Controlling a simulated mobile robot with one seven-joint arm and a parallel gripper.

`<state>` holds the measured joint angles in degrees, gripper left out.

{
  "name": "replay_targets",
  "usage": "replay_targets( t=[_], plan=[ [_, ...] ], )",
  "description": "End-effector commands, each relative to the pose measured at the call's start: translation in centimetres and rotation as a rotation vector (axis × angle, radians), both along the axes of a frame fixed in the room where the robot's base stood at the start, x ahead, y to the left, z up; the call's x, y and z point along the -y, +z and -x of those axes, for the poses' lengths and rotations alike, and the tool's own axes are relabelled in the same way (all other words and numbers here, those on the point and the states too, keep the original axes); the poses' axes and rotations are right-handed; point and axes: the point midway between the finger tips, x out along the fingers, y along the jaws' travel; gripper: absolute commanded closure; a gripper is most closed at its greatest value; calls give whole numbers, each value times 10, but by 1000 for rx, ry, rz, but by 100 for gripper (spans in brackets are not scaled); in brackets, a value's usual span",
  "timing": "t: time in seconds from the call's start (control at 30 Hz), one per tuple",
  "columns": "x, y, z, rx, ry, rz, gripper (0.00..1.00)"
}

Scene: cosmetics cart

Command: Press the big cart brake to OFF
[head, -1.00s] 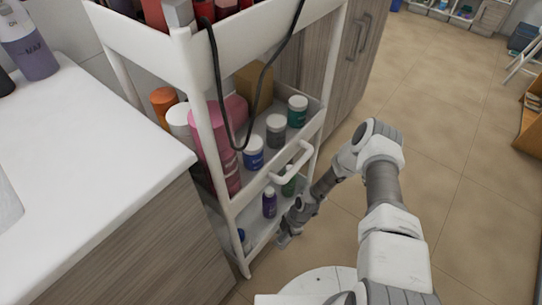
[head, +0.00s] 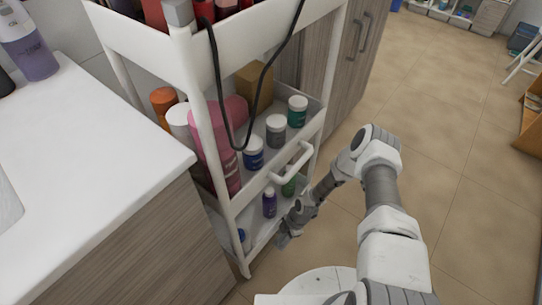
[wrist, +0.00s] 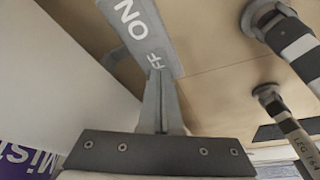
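The big cart brake shows in the wrist view as a grey lever plate (wrist: 142,32) with "ON" in large white letters and a smaller "FF" nearer my fingers. My gripper (wrist: 158,76) has its two fingers together, with nothing seen between them. The fingertips overlap the plate's near end in that view, beside the "FF", and hide part of the lettering; I cannot tell whether they touch it. In the head view my gripper (head: 284,241) is low beside the bottom of the white cart (head: 228,188). The brake is not discernible there.
Striped legs (wrist: 298,46) with dark round ends stand at the right of the wrist view. The cart's shelves hold bottles and jars (head: 275,130). A black cable (head: 258,85) hangs over its side. A white-topped counter (head: 90,150) is at left; open floor (head: 450,150) is at right.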

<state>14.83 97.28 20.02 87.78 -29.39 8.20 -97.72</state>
Motion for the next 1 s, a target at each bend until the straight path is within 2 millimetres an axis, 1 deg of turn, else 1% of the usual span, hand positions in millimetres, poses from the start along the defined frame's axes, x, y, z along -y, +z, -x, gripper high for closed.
replay_targets(
  t=[0.3,0.47,1.0],
  plan=[
    [1,-5,-1,1,0,1,100],
    [1,-2,-1,1,0,1,100],
    [0,40,0,0,0,1,100]
  ],
)
